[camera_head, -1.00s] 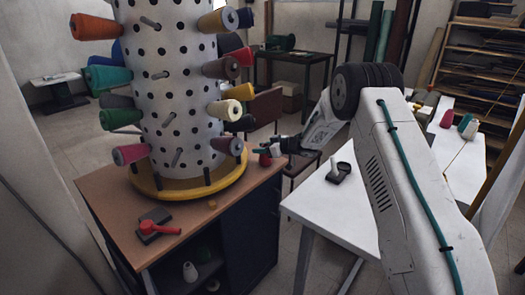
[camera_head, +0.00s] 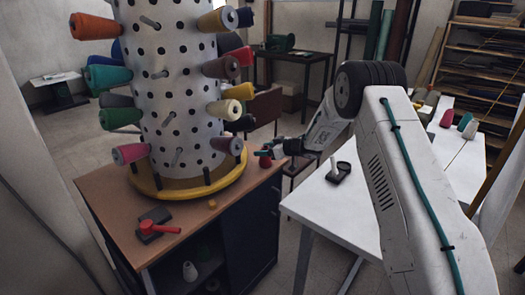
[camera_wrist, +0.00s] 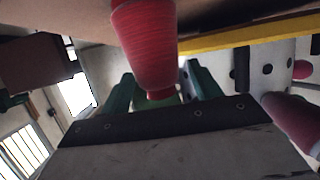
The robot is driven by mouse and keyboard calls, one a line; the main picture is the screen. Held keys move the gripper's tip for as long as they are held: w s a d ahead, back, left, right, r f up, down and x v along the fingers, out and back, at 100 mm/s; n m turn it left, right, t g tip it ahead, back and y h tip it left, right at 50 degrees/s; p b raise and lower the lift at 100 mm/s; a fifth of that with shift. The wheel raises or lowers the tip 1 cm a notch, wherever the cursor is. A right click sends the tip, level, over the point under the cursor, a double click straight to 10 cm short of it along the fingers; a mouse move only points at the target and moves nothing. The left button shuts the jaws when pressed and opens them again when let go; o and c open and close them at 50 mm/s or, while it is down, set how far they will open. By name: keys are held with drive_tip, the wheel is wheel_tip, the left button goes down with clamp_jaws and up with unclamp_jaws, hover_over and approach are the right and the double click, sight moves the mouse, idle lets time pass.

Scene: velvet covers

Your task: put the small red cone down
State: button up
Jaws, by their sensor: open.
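The small red cone (camera_head: 265,162) stands on the brown table top (camera_head: 110,205) near its right back edge, beside the yellow ring under the white drum. In the wrist view, which looks upside down, the red cone (camera_wrist: 146,45) has its wide end against the table at the top and its narrow end towards my gripper. My gripper (camera_head: 263,153) is at the cone's upper part. In the wrist view its two green fingers (camera_wrist: 162,90) are apart, one on each side of the narrow end. Whether a finger touches the cone is unclear.
The perforated drum (camera_head: 180,90) with several thread cones rises close to the left of my gripper, on its yellow ring (camera_head: 190,188). A white table (camera_head: 325,200) stands to the right.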

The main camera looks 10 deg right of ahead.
drive_tip(key=v, duration=1.1)
wheel_tip(320, 180, up, 12)
drive_tip(key=d+m+t+h, duration=0.3)
drive_tip(key=h, duration=0.3)
drive_tip(key=s+d+r+m+g+h, duration=0.2)
drive_tip(key=s+r+m+h, duration=0.3)
drive_tip(key=s+r, duration=0.55)
drive_tip(key=s+a+f+g, duration=0.1)
drive_tip(key=s+a+g, duration=0.2)
drive_tip(key=s, duration=1.1)
drive_tip(key=s+a+f+g, duration=0.1)
drive_tip(key=s+a+g, duration=0.2)
drive_tip(key=s, duration=1.2)
drive_tip(key=s+a+f+m+g+y, duration=0.1)
drive_tip(key=s+a+g, duration=0.2)
drive_tip(key=s, duration=1.2)
drive_tip(key=shift+s+f+g, duration=0.2)
drive_tip(key=shift+g, duration=0.1)
drive_tip(key=shift+a, duration=0.1)
